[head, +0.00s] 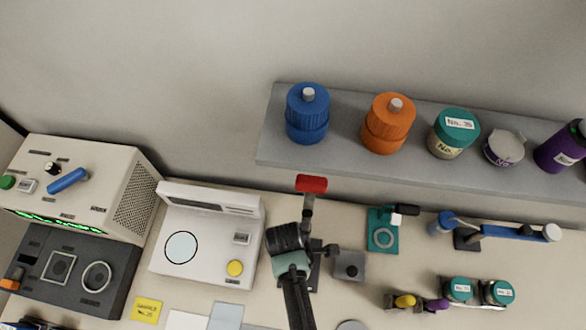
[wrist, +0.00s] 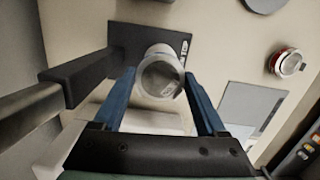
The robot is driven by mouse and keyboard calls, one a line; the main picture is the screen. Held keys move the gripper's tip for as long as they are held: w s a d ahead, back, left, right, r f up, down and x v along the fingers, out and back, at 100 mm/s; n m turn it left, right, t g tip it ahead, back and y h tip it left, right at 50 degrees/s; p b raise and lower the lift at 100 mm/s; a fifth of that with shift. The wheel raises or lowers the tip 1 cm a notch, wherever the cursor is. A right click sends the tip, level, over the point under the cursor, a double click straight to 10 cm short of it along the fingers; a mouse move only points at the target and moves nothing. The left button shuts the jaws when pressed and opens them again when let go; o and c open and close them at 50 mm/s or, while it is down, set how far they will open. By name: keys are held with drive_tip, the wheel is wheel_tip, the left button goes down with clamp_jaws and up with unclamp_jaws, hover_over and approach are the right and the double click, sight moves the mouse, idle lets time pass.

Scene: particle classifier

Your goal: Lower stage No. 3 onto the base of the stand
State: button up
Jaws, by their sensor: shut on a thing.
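My gripper (wrist: 160,78) has its two blue fingers on either side of a pale, round, clear-topped piece, likely stage No. 3 (wrist: 161,72), and is shut on it. Behind the piece in the wrist view lies a dark square plate, seemingly the base of the stand (wrist: 125,38), with a small label at its right. The piece overlaps the plate; I cannot tell whether they touch. A dark arm and grey bar (wrist: 85,78) reach in from the left. In the head view the red-topped stand (head: 311,184) rises behind my gripper (head: 288,240), which hides the held piece.
A white instrument (head: 205,235) stands left of the stand, and a small grey block (head: 349,265) close to its right. A teal plate (head: 383,232) and several jars sit farther right. A shelf with bottles (head: 265,150) is at the back. A red-rimmed container (wrist: 288,62) shows in the wrist view.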

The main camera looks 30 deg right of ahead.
drive_tip(key=shift+s+d+f+b, duration=0.1)
drive_tip(key=shift+s+f+b, duration=0.05)
drive_tip(key=shift+f+b, duration=0.7)
wheel_tip(320, 180, down, 2)
drive_tip(key=b, duration=0.3)
drive_tip(key=shift+f, duration=0.4)
drive_tip(key=shift+p, duration=0.5)
drive_tip(key=shift+f+b, duration=0.35)
drive_tip(key=shift+f, duration=0.2)
idle(0.5)
drive_tip(key=o, duration=1.4)
drive_tip(key=shift+o, duration=0.2)
drive_tip(key=shift+r, duration=0.1)
drive_tip(key=r, duration=0.4)
drive_tip(key=a+r, duration=0.1)
drive_tip(key=r, duration=0.3)
drive_tip(key=w+r, duration=0.1)
drive_tip(key=r, duration=0.3)
drive_tip(key=shift+a+r, duration=0.2)
drive_tip(key=shift+r, duration=0.15)
